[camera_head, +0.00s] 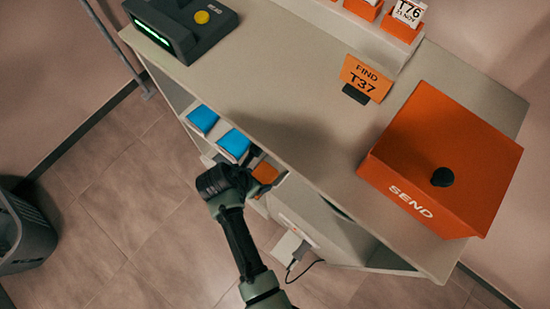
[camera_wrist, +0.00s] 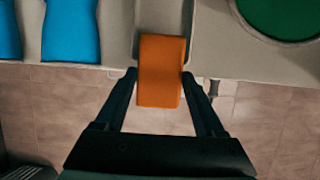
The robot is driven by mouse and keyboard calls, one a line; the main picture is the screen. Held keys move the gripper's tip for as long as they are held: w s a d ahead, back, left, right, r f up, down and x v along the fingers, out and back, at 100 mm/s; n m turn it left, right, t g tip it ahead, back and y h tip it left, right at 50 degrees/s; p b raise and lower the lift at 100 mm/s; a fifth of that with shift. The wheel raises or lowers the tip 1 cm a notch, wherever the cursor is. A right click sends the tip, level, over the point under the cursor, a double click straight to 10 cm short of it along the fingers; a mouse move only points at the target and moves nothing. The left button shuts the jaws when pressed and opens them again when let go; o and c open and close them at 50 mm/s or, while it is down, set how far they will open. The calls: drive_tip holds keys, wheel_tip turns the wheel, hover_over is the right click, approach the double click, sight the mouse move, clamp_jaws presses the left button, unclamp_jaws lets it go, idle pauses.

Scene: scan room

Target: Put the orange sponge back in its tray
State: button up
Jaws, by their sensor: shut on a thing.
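The orange sponge (camera_wrist: 161,72) is between the two fingers of my gripper (camera_wrist: 160,80) in the wrist view. My gripper is shut on its sides. The sponge's far end overlaps the front of a pale, empty-looking tray (camera_wrist: 160,14) on the shelf; its near end shows over the floor. I cannot tell whether it touches the tray. In the head view the sponge (camera_head: 266,173) shows partly beside my gripper (camera_head: 256,163), below the counter's edge; the fingertips are mostly hidden there.
Blue sponges (camera_head: 235,143) lie on the shelf left of the orange one. A round green thing (camera_wrist: 285,15) is at the right in the wrist view. The counter (camera_head: 300,95) overhangs the shelf and bears an orange SEND box (camera_head: 440,150). A grey bin (camera_head: 35,235) stands left.

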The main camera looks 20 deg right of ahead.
sight(267, 171)
drive_tip(key=w+d, duration=0.1)
drive_tip(key=d, duration=0.1)
drive_tip(key=shift+w+d, duration=0.35)
drive_tip(key=shift+w, duration=0.05)
drive_tip(key=w+d, duration=0.1)
drive_tip(key=d, duration=0.1)
drive_tip(key=w+d+f+b, duration=0.1)
drive_tip(key=shift+w+d, duration=0.2)
drive_tip(key=shift+d, duration=0.15)
drive_tip(key=shift+f, duration=0.3)
drive_tip(key=o, duration=1.2)
drive_tip(key=shift+c, duration=0.2)
drive_tip(key=shift+p+v, duration=1.1)
drive_tip(key=shift+v, duration=2.75)
drive_tip(key=shift+f, duration=0.1)
